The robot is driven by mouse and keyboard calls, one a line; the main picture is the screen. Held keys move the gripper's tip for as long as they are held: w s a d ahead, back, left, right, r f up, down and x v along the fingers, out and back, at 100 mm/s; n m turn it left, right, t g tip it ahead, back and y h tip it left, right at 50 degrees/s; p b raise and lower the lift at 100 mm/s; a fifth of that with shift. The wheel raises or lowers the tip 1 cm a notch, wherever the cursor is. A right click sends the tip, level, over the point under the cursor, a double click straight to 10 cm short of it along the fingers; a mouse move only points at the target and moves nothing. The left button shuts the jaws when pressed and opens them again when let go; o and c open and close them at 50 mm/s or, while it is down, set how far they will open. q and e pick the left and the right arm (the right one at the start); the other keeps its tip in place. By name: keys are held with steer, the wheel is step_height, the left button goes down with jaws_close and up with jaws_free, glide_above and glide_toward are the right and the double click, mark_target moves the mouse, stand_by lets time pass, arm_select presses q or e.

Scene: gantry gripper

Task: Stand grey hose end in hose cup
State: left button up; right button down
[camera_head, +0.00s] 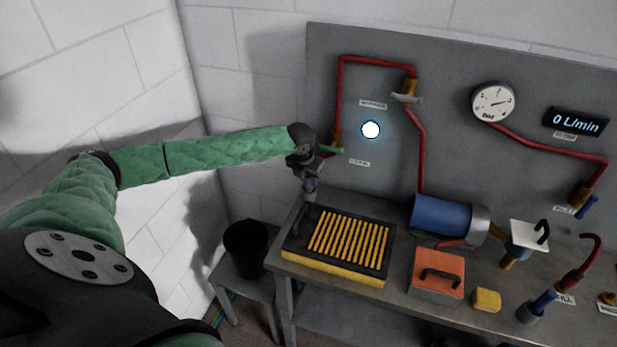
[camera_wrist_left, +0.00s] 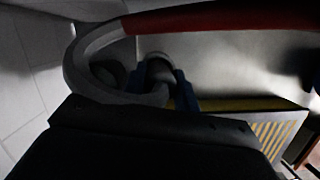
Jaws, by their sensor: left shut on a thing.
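My left gripper (camera_head: 302,205) points down at the left end of the bench, beside the black-and-yellow grate. In the left wrist view, its blue fingertips (camera_wrist_left: 162,92) are shut around the grey hose end (camera_wrist_left: 158,68). A grey hose loops to the left from there and joins a red length at the top. In the head view the held end is too small and dark to make out. A small grey cup (camera_head: 528,314) stands at the front right of the bench, with a blue piece and red hose rising from it. I cannot tell whether this is the hose cup. My right gripper is not in view.
The slatted grate (camera_head: 375,270) lies close beside my left gripper. An orange box (camera_head: 430,288), a yellow block (camera_head: 487,299) and a blue cylinder (camera_head: 440,216) occupy the bench. A black bucket (camera_head: 246,262) stands on a stool at the left. The panel carries red pipes and a dial (camera_head: 493,102).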

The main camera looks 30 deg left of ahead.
arm_select(q)
steer(key=o, duration=1.1)
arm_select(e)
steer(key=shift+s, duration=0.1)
arm_select(q)
steer(key=shift+s+r, duration=0.1)
steer(key=shift+r, duration=0.15)
steer(key=b+v, duration=0.2)
steer(key=v, duration=0.3)
steer(key=shift+r+b, duration=0.25)
steer(key=shift+b, duration=0.05)
steer(key=shift+b+v, duration=0.7)
steer(key=shift+v, duration=2.4)
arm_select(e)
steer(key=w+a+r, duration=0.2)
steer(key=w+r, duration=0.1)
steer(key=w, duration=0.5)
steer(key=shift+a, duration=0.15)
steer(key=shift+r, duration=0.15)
